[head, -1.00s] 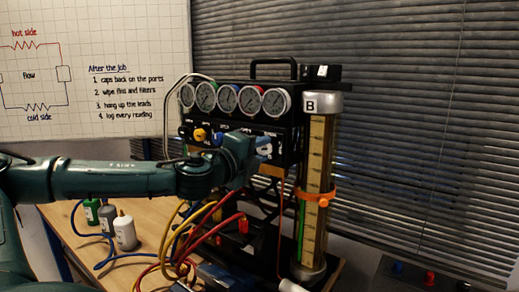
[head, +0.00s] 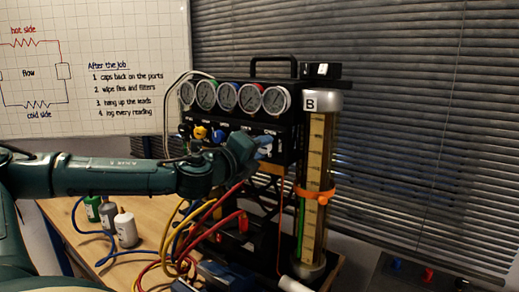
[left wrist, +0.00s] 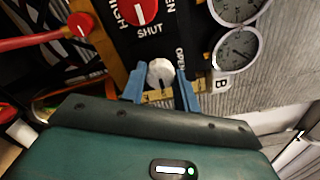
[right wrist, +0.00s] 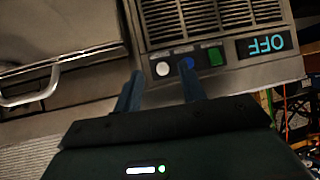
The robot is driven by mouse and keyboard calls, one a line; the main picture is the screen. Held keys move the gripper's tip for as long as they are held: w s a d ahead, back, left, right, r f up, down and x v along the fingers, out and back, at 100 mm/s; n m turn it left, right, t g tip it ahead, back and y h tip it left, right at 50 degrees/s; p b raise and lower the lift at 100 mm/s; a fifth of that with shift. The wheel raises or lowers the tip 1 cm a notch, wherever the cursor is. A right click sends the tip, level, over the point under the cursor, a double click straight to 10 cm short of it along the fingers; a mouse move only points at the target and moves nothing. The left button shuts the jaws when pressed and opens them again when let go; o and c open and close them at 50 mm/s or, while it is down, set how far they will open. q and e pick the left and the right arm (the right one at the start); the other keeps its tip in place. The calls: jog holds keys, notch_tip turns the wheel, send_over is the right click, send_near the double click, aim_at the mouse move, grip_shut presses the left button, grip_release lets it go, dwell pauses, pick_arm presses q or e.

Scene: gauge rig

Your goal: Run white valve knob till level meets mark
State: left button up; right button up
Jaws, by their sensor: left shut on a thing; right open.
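The white valve knob (left wrist: 160,72) is on the black panel, with "OPEN" lettering beside it, in the left wrist view. My left gripper (left wrist: 161,88) is shut on it, one blue finger on each side. In the head view my left gripper (head: 262,146) hides most of the knob. The sight tube marked B (head: 315,150) stands upright on the right of the rig. An orange ring mark (head: 315,194) circles it. A green column (head: 300,225) shows below the ring; its top is close to the ring, exact gap unclear. My right gripper (right wrist: 161,85) is open and empty.
A row of several gauges (head: 230,96) tops the panel. Hoses (head: 190,235) hang in front of the rig, and bottles (head: 125,230) stand on the bench at left. A unit with white, blue and green buttons (right wrist: 215,57) and an "OFF" display (right wrist: 266,44) faces my right gripper.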

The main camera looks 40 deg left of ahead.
pick_arm(q)
jog(key=o, duration=1)
jog(key=shift+c, duration=0.2)
pick_arm(e)
jog(key=shift+a, duration=0.1)
pick_arm(q)
jog(key=s+d+b, duration=0.1)
jog(key=s+b, duration=0.5)
jog(key=s, duration=0.7)
jog(key=shift+d, duration=0.25)
pick_arm(e)
jog(key=shift+w+a+f+t+y, duration=0.15)
jog(key=shift+a+f+y, duration=0.2)
jog(key=shift+f, duration=0.2)
jog(key=shift+w+a+f+t+y, duration=0.15)
jog(key=shift+a+f+y, duration=0.1)
jog(key=shift+a+f, duration=0.25)
